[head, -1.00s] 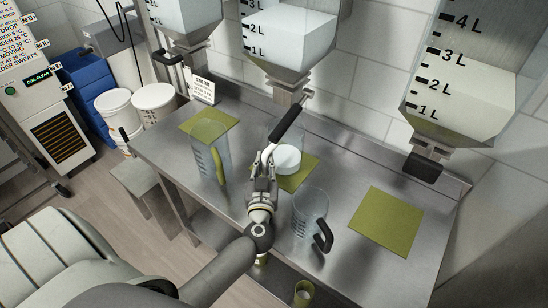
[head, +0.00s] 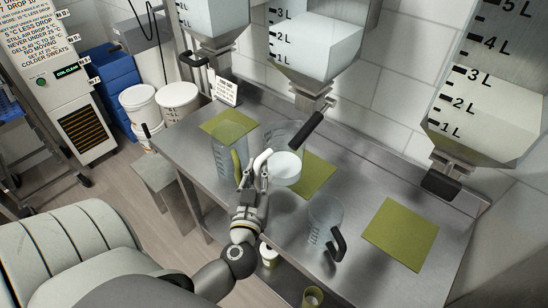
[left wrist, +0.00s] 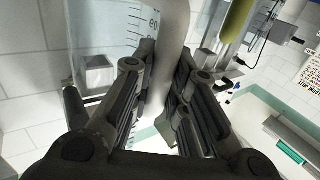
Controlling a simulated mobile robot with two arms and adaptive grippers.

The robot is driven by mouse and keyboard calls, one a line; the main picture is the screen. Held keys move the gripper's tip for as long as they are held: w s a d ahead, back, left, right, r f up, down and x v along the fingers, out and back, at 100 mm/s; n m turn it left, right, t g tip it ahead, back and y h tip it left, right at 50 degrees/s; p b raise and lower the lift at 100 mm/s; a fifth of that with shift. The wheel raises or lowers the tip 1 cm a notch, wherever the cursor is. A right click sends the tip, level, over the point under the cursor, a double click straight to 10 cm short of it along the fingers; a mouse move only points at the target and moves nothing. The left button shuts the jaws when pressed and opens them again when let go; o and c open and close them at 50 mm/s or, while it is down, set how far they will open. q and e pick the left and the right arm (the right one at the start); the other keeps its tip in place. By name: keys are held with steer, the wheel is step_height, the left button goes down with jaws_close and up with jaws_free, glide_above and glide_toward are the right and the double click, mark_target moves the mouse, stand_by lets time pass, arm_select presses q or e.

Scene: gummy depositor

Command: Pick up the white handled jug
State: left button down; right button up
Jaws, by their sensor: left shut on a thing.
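The white handled jug (head: 284,133) is clear, with white contents near its bottom, in the middle of the head view. My left gripper (head: 258,172) is shut on its white handle (head: 262,160), on the jug's near left side. In the left wrist view the pale handle (left wrist: 172,50) runs between the two fingers (left wrist: 157,95), with the jug's marked clear wall (left wrist: 105,40) beside it. The jug overlaps the left part of the middle green mat (head: 319,174); its exact height above the bench is hard to tell. My right gripper is not in view.
A green handled jug (head: 224,150) stands close on the left, and a black handled jug (head: 321,213) at the front right. Hoppers (head: 318,50) with a black lever (head: 307,129) hang above. A bare green mat (head: 400,232) lies on the steel bench (head: 365,190).

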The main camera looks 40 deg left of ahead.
arm_select(q)
steer(key=s+b, duration=0.2)
steer(key=s, duration=0.8)
steer(key=shift+a, duration=0.4)
steer(key=c, duration=2.1)
jaws_free()
steer(key=shift+r, duration=0.1)
jaws_close()
steer(key=shift+s, duration=0.1)
